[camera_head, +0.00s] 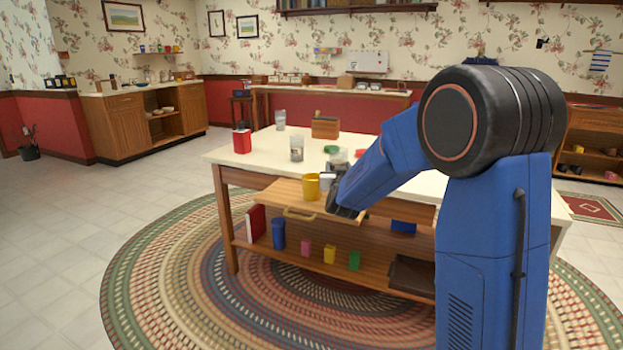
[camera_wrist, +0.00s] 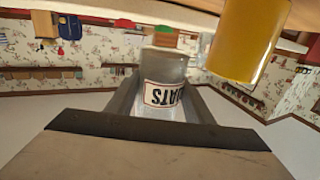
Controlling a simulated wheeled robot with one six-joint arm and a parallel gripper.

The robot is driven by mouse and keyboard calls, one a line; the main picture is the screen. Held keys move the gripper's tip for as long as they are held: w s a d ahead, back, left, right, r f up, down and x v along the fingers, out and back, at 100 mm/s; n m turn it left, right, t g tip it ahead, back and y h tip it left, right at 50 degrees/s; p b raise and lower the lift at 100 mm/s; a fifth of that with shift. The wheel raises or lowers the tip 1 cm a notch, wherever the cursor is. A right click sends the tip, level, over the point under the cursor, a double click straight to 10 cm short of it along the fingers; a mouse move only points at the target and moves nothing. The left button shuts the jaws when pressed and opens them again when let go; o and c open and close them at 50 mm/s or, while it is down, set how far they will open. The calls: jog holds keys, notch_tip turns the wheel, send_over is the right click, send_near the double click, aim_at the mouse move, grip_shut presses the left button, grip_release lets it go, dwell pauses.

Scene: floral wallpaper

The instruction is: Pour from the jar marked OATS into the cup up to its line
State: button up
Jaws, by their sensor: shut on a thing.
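The jar marked OATS (camera_wrist: 165,92) is clear, with grey contents and a white label that reads upside down in the wrist view, where the room is also upside down. My gripper (camera_wrist: 160,108) is shut on it, one finger on each side. In the head view my gripper (camera_head: 341,205) is by the table's near edge, partly hidden by my arm. A yellow cup (camera_head: 311,187) is just left of the jar in that view. It looms close at the upper right of the wrist view (camera_wrist: 247,40). No line shows on the cup, and its inside is hidden.
The pale tabletop (camera_head: 225,157) bears a red canister (camera_head: 241,141), clear jars (camera_head: 296,148) (camera_head: 280,119), a wooden box (camera_head: 325,127) and a green lid (camera_head: 331,149). A wooden drawer-like part with a handle (camera_head: 299,214) juts out below the cup. Small coloured containers stand on the lower shelf.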

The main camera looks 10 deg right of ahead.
jog(key=shift+f, duration=1.95)
jog(key=shift+w+a+r+n+t, duration=0.1)
jog(key=shift+a+r+n+t, duration=0.2)
jog(key=shift+n, duration=0.7)
jog(key=shift+a+r+n+t, duration=0.1)
jog(key=shift+a+r+n, duration=0.3)
jog(key=shift+n, duration=0.6)
jog(key=shift+a+r+n, duration=0.25)
jog(key=shift+a+n, duration=0.15)
jog(key=shift+n, duration=0.5)
jog(key=shift+d+r+n, duration=0.25)
jog(key=shift+r+n, duration=0.05)
jog(key=shift+n, duration=0.6)
jog(key=shift+d+f+n, duration=0.2)
jog(key=shift+f+n, duration=0.6)
